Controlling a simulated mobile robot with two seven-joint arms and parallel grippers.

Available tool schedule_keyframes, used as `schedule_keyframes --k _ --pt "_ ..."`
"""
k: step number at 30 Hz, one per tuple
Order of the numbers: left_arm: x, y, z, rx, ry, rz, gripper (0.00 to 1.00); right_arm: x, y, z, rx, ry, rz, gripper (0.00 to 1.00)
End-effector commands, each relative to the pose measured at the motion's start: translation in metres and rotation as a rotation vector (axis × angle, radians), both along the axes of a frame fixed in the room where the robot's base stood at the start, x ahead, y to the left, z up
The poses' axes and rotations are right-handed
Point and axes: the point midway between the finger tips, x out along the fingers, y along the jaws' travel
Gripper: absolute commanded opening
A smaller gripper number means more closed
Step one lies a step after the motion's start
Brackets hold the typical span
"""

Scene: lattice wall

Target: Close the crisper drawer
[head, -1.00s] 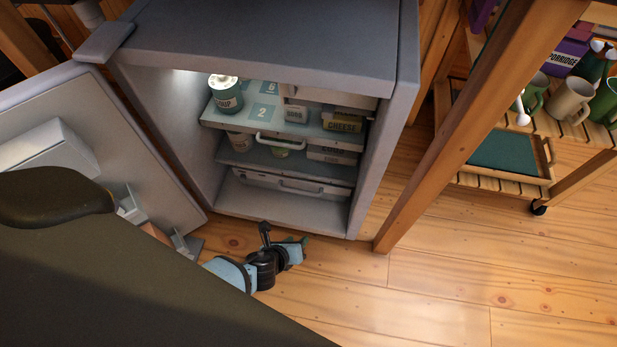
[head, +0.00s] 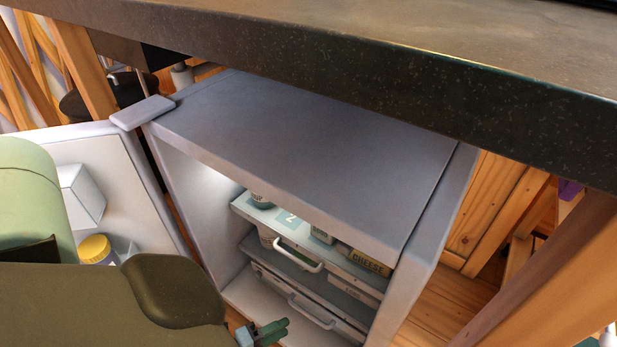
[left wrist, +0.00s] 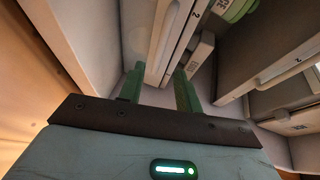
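The crisper drawer (head: 310,303) appears to be the lowest drawer in the open fridge, with a pale front and a white bar handle. How far it stands out is hard to tell. Another white handle (head: 298,256) is on the unit above it. My left gripper (head: 270,332) is low at the fridge opening, left of and below the drawer handle. In the left wrist view its two green fingers (left wrist: 160,88) stand apart, with a pale fridge part beyond the gap. No held object shows. My right gripper is not in view.
The fridge (head: 310,160) stands under a dark countertop (head: 400,80). Its door (head: 110,165) is swung open to the left, with a yellow-lidded jar (head: 95,249) in it. Cans and a cheese box (head: 362,262) sit on the shelf. A wooden post (head: 560,270) stands at the right.

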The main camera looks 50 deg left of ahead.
Motion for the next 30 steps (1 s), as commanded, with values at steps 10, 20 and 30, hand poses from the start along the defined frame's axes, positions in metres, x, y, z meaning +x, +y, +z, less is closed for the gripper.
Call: schedule_keyframes --k 10,20,30 --pt "0.043 -0.008 -0.01 0.0 -0.001 -0.002 0.34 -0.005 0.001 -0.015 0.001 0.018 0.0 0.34" --pt "0.073 -0.013 -0.015 0.0 0.002 -0.001 0.34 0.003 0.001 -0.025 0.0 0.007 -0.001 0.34" --pt "0.075 -0.013 -0.015 0.001 0.002 -0.002 0.29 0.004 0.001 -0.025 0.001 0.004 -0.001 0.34"
